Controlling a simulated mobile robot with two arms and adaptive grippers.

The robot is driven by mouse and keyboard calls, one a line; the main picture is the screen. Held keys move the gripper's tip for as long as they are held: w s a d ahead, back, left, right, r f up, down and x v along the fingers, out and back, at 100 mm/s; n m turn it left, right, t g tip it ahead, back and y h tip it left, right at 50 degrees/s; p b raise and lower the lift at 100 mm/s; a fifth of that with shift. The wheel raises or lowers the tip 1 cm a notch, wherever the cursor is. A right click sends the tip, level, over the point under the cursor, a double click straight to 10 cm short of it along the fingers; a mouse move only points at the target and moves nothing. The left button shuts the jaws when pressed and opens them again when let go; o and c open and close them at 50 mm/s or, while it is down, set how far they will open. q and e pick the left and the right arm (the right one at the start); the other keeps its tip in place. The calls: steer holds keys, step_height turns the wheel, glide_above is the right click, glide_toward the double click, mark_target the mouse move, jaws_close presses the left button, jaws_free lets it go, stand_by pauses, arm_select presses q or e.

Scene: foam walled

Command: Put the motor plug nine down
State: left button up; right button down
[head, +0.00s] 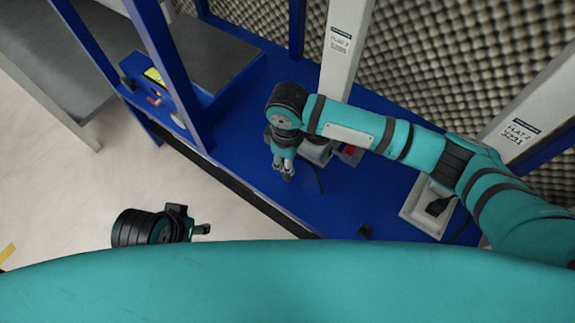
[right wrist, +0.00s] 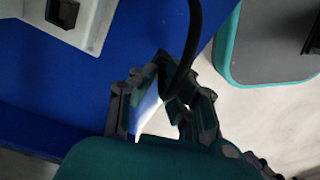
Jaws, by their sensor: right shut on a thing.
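My right gripper (head: 284,172) is low over the blue bench, beside the pale column. It also shows in the right wrist view (right wrist: 160,108), with its fingers closed in around the end of a black cable (right wrist: 193,45). I take this cable to be that of the motor plug nine; the plug body is mostly hidden between the fingers and no number is readable. The cable loops up and away from the fingers. My left gripper (head: 200,229) is at the lower left over the pale floor, away from the bench; its finger opening is not clear.
The blue bench (head: 385,195) has bare surface right of the right gripper. A pale housing with a black plug (head: 437,206) stands at the right, and a small black piece (head: 365,230) lies near the front edge. Blue posts (head: 160,60) and a foam wall (head: 440,50) bound the bench.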

step_height(320, 180, down, 2)
arm_select(q)
steer(key=shift+f, duration=0.45)
arm_select(e)
steer(key=c, duration=1.4)
jaws_free()
steer(key=shift+c, duration=0.2)
step_height(320, 180, up, 5)
steer(key=shift+w+r+p, duration=0.1)
steer(key=shift+r+p, duration=0.05)
steer(key=shift+p, duration=0.75)
steer(key=shift+r, duration=0.75)
arm_select(q)
steer(key=p+x, duration=0.2)
steer(key=x, duration=0.4)
steer(key=shift+f+g, duration=0.3)
arm_select(e)
step_height(320, 180, up, 5)
steer(key=shift+r, duration=0.2)
